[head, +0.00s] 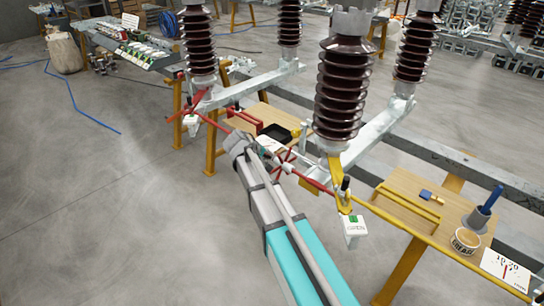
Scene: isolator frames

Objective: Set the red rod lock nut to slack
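A red rod (318,186) runs low between the insulator supports, partly hidden by my arm. A red spoked piece (285,163) sits on it near the middle of the view; it may be the lock nut, but its setting is too small to read. A second red spoked piece (190,110) is at the left support. My gripper (272,150) is at the end of my grey and teal arm, close beside the middle red piece. I cannot tell if they touch. Its fingers are too small and partly hidden to show whether they are open or shut.
Brown ribbed insulators (340,95) stand on grey beams around the rod. A yellow lever with a black knob (346,184) and a white tag (354,228) are to the right.

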